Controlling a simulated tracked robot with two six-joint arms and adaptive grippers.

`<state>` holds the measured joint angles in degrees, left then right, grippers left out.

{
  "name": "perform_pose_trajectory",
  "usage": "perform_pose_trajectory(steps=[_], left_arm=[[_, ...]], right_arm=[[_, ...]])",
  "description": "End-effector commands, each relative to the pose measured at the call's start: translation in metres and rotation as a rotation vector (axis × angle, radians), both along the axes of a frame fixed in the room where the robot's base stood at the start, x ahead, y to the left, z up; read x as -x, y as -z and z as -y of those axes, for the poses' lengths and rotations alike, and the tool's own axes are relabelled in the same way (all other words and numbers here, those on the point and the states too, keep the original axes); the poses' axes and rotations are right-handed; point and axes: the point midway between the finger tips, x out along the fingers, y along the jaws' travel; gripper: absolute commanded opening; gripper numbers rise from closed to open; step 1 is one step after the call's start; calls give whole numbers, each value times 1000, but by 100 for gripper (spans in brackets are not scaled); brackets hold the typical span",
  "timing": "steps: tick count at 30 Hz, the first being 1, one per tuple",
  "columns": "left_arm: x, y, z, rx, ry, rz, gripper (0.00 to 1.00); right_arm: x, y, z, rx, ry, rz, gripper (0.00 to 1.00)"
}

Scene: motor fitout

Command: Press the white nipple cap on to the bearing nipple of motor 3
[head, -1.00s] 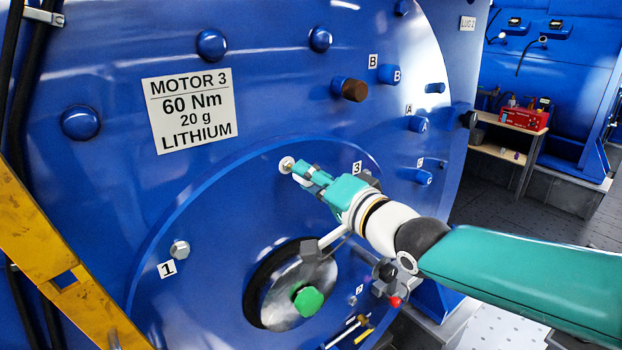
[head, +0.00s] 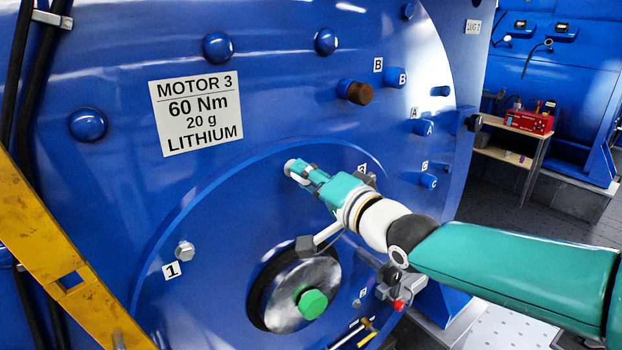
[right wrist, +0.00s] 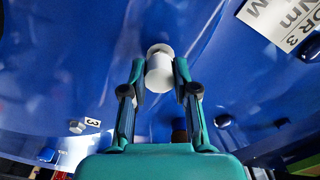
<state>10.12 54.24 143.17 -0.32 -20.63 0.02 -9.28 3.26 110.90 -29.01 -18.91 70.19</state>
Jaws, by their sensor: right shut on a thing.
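My right gripper (head: 296,172) reaches in from the right to the upper part of the round blue end cover of motor 3 (head: 300,215). In the right wrist view its two fingers (right wrist: 160,78) are shut on the white nipple cap (right wrist: 160,74). A pale round end (right wrist: 160,49) shows just beyond the cap, at the blue face. It looks like the bearing nipple's place, but the nipple itself is hidden. The cap appears in line with it and very close; I cannot tell whether it is seated. My left gripper is out of view.
The motor 3 sign (head: 196,115) is at upper left. Below my gripper is the shaft end with a green knob (head: 312,304). A bolt (head: 185,251) stands by label 1. A yellow beam (head: 60,265) crosses the left. A bench with a red case (head: 528,121) stands far right.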

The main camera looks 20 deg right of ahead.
Motion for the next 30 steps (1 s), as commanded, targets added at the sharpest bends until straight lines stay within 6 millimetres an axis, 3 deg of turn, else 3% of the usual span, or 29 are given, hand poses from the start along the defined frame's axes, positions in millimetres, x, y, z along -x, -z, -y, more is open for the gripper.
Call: perform_pose_trajectory(steps=[14,15,20,30], left_arm=[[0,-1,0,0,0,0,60],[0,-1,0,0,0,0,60],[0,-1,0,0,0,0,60],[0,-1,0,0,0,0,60]], right_arm=[[-11,0,-4,-1,0,0,15],[-11,0,-4,0,0,0,32],[-11,0,-4,0,0,0,58],[-9,0,-3,0,1,0,58]])
